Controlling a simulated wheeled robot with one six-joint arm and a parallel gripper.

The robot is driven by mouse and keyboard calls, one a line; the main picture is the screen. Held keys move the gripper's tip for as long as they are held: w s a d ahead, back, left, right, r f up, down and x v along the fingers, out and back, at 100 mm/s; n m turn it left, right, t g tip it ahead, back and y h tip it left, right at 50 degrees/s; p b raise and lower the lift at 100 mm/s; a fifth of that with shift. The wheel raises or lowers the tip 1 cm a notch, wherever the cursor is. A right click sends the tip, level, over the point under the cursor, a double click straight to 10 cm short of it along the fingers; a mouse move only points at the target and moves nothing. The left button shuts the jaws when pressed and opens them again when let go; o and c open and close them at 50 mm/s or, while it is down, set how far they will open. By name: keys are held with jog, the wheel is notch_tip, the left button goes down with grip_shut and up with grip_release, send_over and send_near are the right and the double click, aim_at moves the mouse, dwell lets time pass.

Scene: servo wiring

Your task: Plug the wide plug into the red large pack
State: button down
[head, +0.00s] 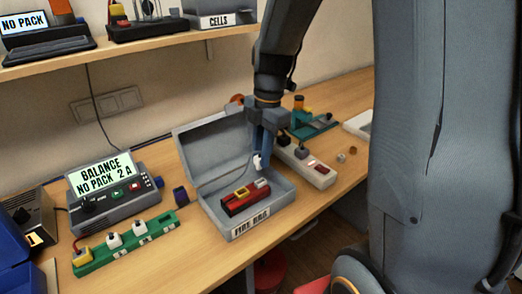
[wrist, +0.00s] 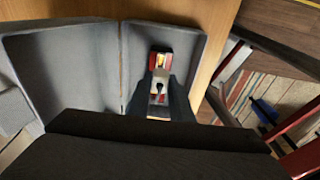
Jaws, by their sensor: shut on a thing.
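The red large pack (head: 243,198) lies inside the open grey box labelled as a fire bag (head: 226,222). It has a yellow connector and a pale connector on top. My gripper (head: 260,158) points down over the box, behind and above the pack's right end. It is shut on a small white plug (head: 257,162), which appears apart from the pack in the head view. In the wrist view, my gripper (wrist: 159,88) holds the pale plug (wrist: 159,85) over the red pack (wrist: 158,62); the gap between them cannot be judged there. The plug's lower face is hidden.
A balance charger (head: 113,197) and a green board (head: 128,242) with yellow and white plugs stand left of the box. The box's raised lid (head: 213,148) is behind the pack. A pale power strip (head: 309,168) and a teal stand (head: 317,128) are to the right.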

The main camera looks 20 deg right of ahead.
jog(key=shift+f+b, duration=0.95)
jog(key=shift+f, duration=0.9)
jog(key=shift+f+b, duration=0.4)
jog(key=shift+f, duration=0.95)
dwell(0.8)
jog(key=c, duration=1.5)
grip_release()
jog(key=shift+w+d+r+b, duration=0.15)
jog(key=shift+r+b, duration=0.1)
jog(key=shift+r, duration=1.05)
jog(key=shift+s+d+r+b, duration=0.15)
jog(key=shift+r+b, duration=0.15)
jog(key=shift+r, duration=0.95)
jog(key=shift+w+d+r+b, duration=0.15)
jog(key=shift+r+b, duration=0.1)
jog(key=shift+r, duration=1.05)
